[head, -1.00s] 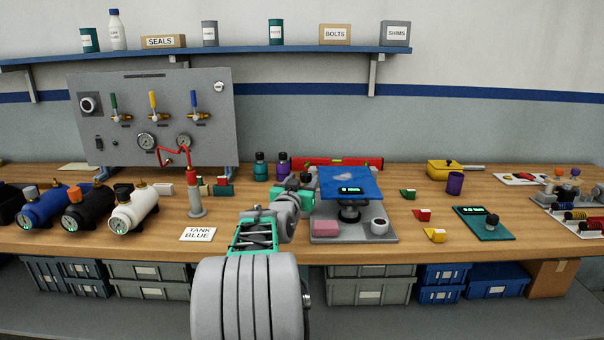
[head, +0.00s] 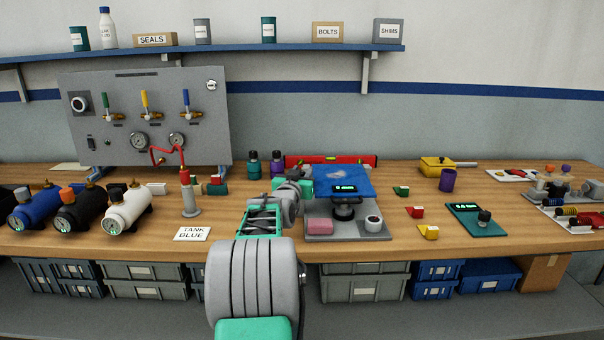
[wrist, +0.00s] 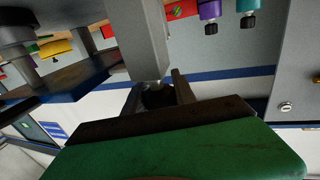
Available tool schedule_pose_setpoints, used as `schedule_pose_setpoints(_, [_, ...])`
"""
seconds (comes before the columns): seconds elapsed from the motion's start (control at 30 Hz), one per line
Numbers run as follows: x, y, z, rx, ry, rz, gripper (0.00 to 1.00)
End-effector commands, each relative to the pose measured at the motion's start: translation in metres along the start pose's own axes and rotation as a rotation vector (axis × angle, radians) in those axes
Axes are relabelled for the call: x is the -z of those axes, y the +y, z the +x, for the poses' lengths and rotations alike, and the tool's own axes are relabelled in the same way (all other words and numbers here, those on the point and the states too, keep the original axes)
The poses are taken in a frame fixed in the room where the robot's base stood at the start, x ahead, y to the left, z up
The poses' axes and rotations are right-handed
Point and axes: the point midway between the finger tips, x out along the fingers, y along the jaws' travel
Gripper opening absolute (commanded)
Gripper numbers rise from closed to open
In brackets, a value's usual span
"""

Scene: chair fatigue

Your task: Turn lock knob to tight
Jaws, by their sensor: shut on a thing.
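A black round part (head: 344,211) sits under the plate. My gripper (head: 308,187) is at the left edge of the plate, mostly hidden behind my own wrist. In the wrist view, my gripper's fingers (wrist: 158,92) are closed around a small dark knob-like part (wrist: 158,98) beside a grey post (wrist: 145,40). Most of that part is hidden, so its turn position cannot be read.
A red level (head: 330,160) lies behind the plate. Purple (head: 277,164) and teal (head: 253,165) bottles stand at the back left.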

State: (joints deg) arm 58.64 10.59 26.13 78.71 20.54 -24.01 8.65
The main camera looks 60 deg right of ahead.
Motion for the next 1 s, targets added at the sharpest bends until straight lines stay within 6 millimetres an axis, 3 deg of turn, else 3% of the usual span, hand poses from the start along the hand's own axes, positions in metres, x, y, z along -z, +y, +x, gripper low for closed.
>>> schedule_pose_setpoints(0.27, [0.0000,0.0002,-0.0001,0.000,0.000,0.000,0.00])
schedule_pose_setpoints(0.67, [-0.0018,0.0001,0.0001,-0.035,0.000,0.001,0.00])
schedule_pose_setpoints(1.0, [-0.0041,0.0038,-0.0002,-0.239,0.001,0.002,0.00])
